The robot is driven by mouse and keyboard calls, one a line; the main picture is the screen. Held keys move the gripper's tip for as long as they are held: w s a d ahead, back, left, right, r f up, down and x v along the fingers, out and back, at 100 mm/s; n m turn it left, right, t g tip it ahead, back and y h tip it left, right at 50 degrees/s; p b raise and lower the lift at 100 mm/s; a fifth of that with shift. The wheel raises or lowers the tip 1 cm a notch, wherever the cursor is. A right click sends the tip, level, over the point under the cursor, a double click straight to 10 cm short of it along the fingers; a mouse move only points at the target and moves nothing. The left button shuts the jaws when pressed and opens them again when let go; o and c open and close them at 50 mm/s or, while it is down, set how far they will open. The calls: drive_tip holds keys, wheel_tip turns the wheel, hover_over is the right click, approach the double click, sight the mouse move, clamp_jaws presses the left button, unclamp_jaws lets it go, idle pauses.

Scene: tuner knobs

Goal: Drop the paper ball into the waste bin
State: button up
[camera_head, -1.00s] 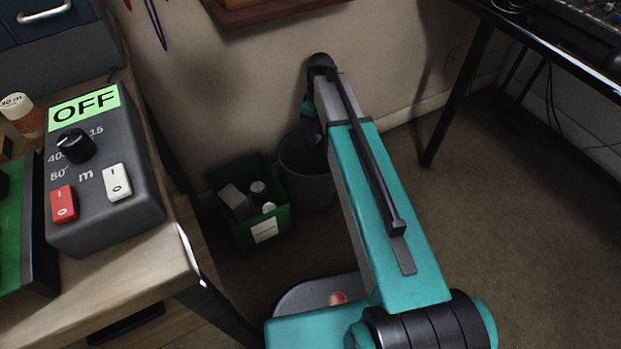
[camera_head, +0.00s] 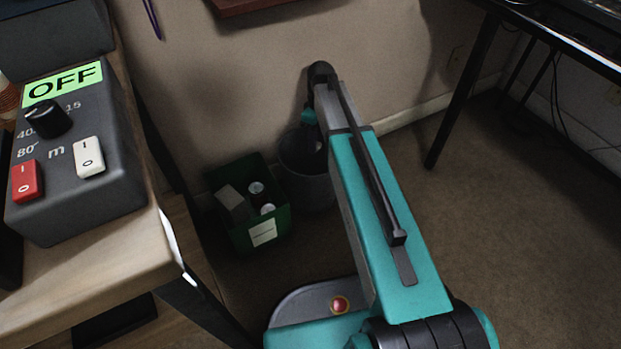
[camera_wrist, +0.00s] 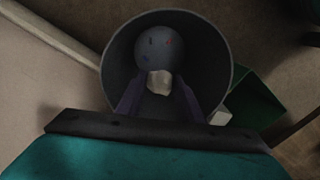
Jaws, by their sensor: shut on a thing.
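The paper ball (camera_wrist: 159,82) is a small, crumpled off-white lump in the wrist view. It sits between the two dark fingertips of my gripper (camera_wrist: 159,88), which is shut on it. The waste bin (camera_wrist: 219,75) is a round dark-grey bin; the wrist view looks down into its opening, with the ball and fingertips in front of that opening. A round grey area inside, with small blue and red marks, looks like its floor. In the head view the bin (camera_head: 316,194) stands on the floor by the wall, partly behind my arm. The ball is hidden there.
A green box (camera_head: 262,236) with cans and a grey block stands left of the bin; its edge also shows in the wrist view (camera_wrist: 252,100). A wooden desk (camera_head: 120,250) with a tuner box (camera_head: 75,185) is at left. A black-legged table (camera_head: 462,95) is at right.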

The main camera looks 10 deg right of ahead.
drive_tip(key=o, duration=1.1)
drive_tip(key=shift+c, duration=0.2)
drive_tip(key=shift+r, duration=0.1)
wheel_tip(320, 180, up, 14)
drive_tip(key=p, duration=0.6)
drive_tip(key=shift+w+d, duration=0.3)
